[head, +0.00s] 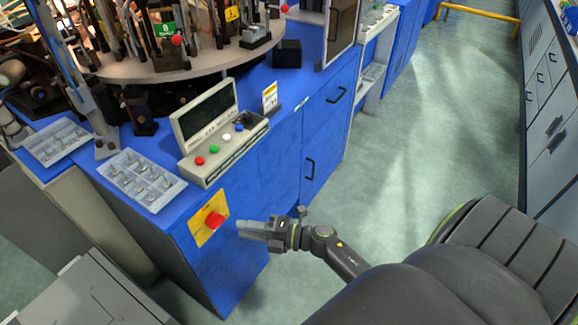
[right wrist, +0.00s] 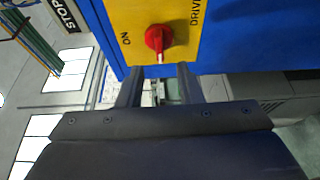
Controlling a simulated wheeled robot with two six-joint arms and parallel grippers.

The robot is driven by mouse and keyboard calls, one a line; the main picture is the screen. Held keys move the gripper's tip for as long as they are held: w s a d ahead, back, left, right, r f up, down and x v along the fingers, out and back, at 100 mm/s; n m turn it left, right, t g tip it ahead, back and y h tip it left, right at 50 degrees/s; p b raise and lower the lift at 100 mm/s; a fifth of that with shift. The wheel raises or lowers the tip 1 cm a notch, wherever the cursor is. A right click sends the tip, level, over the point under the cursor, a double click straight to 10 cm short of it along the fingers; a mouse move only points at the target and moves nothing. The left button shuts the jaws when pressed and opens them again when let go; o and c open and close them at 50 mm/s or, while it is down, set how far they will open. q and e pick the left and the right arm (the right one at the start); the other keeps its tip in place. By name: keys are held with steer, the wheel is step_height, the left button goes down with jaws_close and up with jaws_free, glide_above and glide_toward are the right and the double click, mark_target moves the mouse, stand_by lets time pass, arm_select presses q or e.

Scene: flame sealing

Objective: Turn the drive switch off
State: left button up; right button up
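The red drive switch (head: 214,220) sits on a yellow plate (head: 201,235) on the side of the blue cabinet. In the right wrist view the red knob (right wrist: 158,38) shows close up on the yellow plate (right wrist: 190,12), with "ON" at its left and "DRIVE" at its right. A pale mark on the knob points toward the bottom of that picture. My right gripper (head: 241,229) is just right of the switch in the head view. In the wrist view its two fingers (right wrist: 158,75) are apart, with nothing between them, just short of the knob. My left gripper is not in view.
A control box (head: 222,145) with colored buttons and a dark screen stands on the cabinet top. Parts trays (head: 140,180) lie left of it, and a round machine table (head: 190,68) is behind.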

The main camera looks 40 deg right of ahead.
steer(key=b+v, duration=0.1)
steer(key=v, duration=1)
steer(key=shift+d, duration=0.15)
